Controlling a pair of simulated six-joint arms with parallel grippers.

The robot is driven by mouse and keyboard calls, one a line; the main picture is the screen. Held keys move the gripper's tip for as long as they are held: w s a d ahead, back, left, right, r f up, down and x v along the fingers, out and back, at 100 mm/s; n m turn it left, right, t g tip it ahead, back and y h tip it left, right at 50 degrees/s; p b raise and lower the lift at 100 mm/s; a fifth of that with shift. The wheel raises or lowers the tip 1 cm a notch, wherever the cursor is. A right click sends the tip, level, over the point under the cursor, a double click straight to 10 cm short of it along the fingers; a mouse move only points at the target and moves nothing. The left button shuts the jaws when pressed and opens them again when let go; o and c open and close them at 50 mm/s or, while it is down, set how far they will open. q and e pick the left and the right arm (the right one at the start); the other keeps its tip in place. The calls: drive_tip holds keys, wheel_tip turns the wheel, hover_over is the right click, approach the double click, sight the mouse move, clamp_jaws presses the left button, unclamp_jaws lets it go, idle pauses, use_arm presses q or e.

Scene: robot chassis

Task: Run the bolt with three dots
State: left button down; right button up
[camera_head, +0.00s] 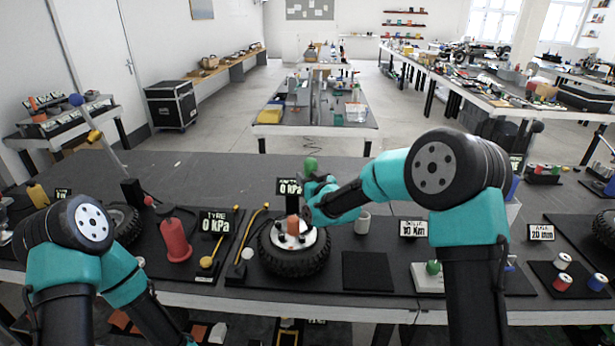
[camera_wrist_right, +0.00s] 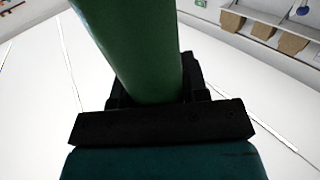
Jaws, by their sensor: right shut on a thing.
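A wheel (camera_head: 293,262) with a black tyre and a pale hub lies flat on the bench in the head view. Small orange-red pieces and a reddish-brown upright post show on its hub; I cannot make out dots on any bolt. My right gripper (camera_head: 311,179) is shut on a green rounded thing (camera_head: 310,165), held above and behind the wheel beside a dark sign. In the right wrist view the green thing (camera_wrist_right: 135,50) is a thick cylinder rising from between the jaws. My left arm points down at the lower left; its gripper is not visible.
A red cone-like piece (camera_head: 174,240) and a "0 kPa" sign (camera_head: 214,222) stand left of the wheel. A grey cup (camera_head: 362,222) stands to its right, behind an empty black mat (camera_head: 367,272). A white block (camera_head: 428,278) carries another green knob. Red and blue spools lie far right.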

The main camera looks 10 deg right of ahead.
sight(307, 162)
drive_tip(key=shift+f, duration=0.3)
idle(1.4)
drive_tip(key=shift+r, duration=2.9)
